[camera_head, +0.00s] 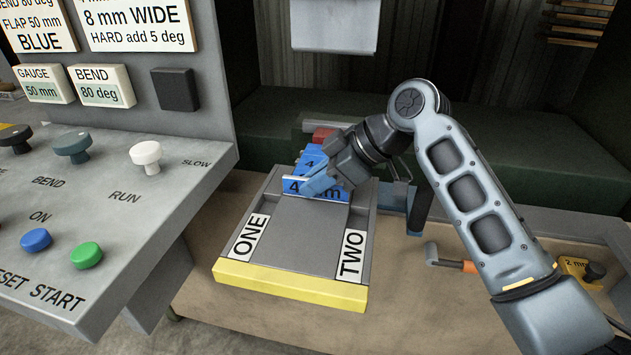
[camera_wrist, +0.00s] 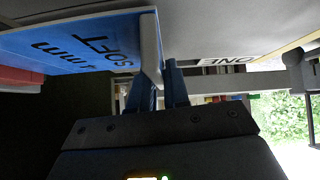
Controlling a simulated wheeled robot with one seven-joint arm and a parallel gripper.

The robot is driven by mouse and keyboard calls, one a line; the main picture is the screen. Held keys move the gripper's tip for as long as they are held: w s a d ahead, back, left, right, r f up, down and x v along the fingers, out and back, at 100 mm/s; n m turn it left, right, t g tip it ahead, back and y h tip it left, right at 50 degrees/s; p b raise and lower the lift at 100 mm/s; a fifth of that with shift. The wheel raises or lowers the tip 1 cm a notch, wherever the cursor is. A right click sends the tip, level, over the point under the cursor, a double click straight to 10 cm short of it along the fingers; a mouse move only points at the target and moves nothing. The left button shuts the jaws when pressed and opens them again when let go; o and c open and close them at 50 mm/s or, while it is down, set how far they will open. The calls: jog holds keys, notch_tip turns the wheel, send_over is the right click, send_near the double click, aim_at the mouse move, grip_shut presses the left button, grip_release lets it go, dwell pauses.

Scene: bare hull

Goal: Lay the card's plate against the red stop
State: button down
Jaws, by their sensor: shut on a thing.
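The blue plate (camera_head: 311,160) lies on the grey bed (camera_head: 300,232) under the press and is marked "4 mm". In the wrist view the blue plate (camera_wrist: 75,48) shows "mm" and "SOFT". My gripper (camera_head: 312,188) is shut on the plate's near side, at a pale upright edge that shows between the fingers (camera_wrist: 160,75) in the wrist view. The red stop (camera_head: 322,134) is just behind the plate's far end, partly hidden by it and my wrist. I cannot tell whether they touch. A red block (camera_wrist: 20,80) shows at the left in the wrist view.
The control panel (camera_head: 90,215) with knobs and buttons stands left of the bed. A grey press head (camera_head: 335,25) hangs above. An orange-handled tool (camera_head: 455,262) and a yellow "2 mm" block (camera_head: 577,266) are at right.

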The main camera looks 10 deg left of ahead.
jog(key=shift+w, duration=0.3)
jog(key=c, duration=0.5)
grip_release()
jog(key=shift+c, duration=0.2)
jog(key=shift+r+p, duration=1.55)
jog(key=shift+r, duration=0.95)
jog(key=shift+d+r, duration=0.1)
